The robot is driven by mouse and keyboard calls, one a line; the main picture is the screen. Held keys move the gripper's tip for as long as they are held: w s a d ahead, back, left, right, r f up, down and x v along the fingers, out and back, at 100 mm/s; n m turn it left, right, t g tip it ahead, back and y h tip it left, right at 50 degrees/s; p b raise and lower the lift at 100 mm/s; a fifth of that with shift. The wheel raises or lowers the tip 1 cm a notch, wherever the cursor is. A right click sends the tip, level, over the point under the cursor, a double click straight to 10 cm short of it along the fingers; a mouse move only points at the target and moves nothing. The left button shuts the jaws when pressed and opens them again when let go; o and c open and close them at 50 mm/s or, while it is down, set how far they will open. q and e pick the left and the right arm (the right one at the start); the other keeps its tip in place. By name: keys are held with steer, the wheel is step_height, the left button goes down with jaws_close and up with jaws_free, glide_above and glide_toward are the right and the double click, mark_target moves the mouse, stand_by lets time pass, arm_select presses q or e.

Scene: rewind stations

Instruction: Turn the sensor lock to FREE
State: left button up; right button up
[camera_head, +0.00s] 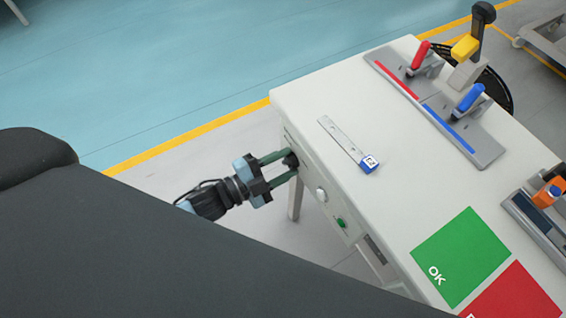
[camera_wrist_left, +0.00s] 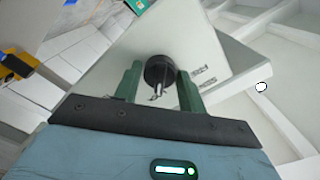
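The sensor lock appears as a round black knob (camera_wrist_left: 158,71) on the pale front panel of the cabinet; a small metallic piece shows at its middle. In the head view only a dark bit of the knob (camera_head: 291,160) shows between the fingers. My left gripper (camera_head: 292,161) reaches the panel from the left, its two green fingers on either side of the knob. In the left wrist view the fingers (camera_wrist_left: 159,76) appear to touch the knob on both sides. Dark lettering beside the knob is upside down and too small to read. My right gripper is not in view.
A white button (camera_head: 321,194) and a green switch (camera_head: 341,222) sit on the same panel. The cabinet top (camera_head: 330,95) carries a small ruler-like bar (camera_head: 343,140), a red-and-blue lever fixture (camera_head: 435,105), and a green OK mat (camera_head: 462,258). Floor left of the panel is clear.

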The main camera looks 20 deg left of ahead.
arm_select(q)
steer(key=c, duration=0.6)
steer(key=shift+o, duration=0.2)
